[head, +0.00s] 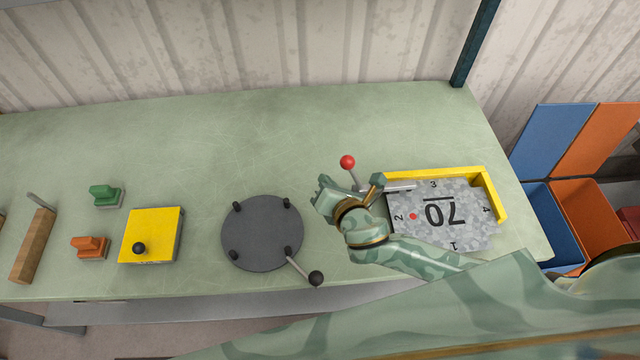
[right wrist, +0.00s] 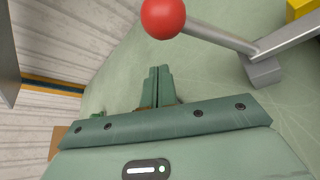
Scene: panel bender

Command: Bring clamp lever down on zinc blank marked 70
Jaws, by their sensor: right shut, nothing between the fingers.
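The clamp lever (head: 352,174) has a red ball knob and stands at the blank's left, beside a grey clamp bar (head: 398,187) that reaches to the blank's edge. In the right wrist view the lever (right wrist: 215,35) runs from its red ball to a grey bracket. My right gripper (head: 324,188) is shut and empty, just in front of and left of the knob, apart from it. Its closed fingers (right wrist: 158,85) show below the ball. My left gripper is out of view.
A dark round plate (head: 262,235) with pegs and a black-knobbed handle lies left of my right gripper. Farther left are a yellow block (head: 150,236), green and orange stamps (head: 105,195), and a wooden-handled tool (head: 34,245). Blue and orange bins (head: 555,225) stand right of the bench.

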